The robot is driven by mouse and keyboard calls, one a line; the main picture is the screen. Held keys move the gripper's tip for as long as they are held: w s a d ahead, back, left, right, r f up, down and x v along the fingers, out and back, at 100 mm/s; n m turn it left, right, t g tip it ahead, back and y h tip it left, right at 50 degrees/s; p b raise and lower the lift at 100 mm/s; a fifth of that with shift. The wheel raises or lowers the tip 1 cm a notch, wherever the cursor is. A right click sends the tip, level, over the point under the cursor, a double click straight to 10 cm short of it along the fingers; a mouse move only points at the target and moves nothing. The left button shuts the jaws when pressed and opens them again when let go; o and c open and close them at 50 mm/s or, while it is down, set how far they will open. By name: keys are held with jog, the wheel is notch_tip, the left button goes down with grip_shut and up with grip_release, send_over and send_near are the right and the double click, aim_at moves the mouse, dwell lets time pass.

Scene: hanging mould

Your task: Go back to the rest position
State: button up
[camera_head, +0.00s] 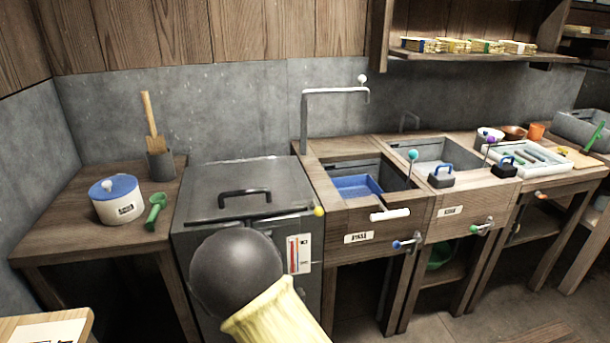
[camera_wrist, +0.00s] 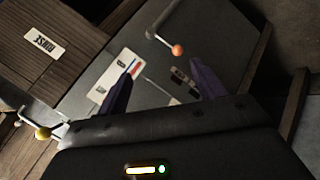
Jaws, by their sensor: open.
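My gripper (camera_wrist: 163,80) shows in the wrist view with its two dark fingers spread apart and nothing between them. It faces the grey front of the lidded cabinet, which carries a white label (camera_wrist: 118,80) and an orange-red knob (camera_wrist: 178,50). I cannot tell the exact gap to that front. In the head view the grey cabinet (camera_head: 255,190) stands left of the sinks, with a dark handle on its lid. My arm crosses low in front of it there, and the gripper's fingers are not visible.
A wooden table (camera_head: 60,235) at left holds a blue-lidded white pot (camera_head: 118,208), a green scoop (camera_head: 156,211) and a grey holder (camera_head: 161,166). Wooden sink units (camera_head: 375,215) with protruding knobs run right. A light tabletop corner (camera_head: 85,318) juts in at lower left. Floor shows at lower right.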

jog(key=s+d+r+m+g, duration=0.3)
jog(key=s+d+r+m, duration=0.4)
jog(key=d, duration=0.3)
jog(key=s+d+r+m+g, duration=0.4)
jog(key=s+d+r, duration=0.4)
jog(key=s+d, duration=0.15)
jog(key=w+p+v, duration=0.2)
jog(key=p+v, duration=1)
jog(key=p, duration=0.1)
jog(key=w+d+r+p+v, duration=0.1)
jog(key=w+p+v, duration=0.2)
jog(key=p+v, duration=0.8)
jog(key=shift+r+y+p, duration=0.3)
jog(key=shift+r+p, duration=0.15)
jog(key=shift+p, duration=0.4)
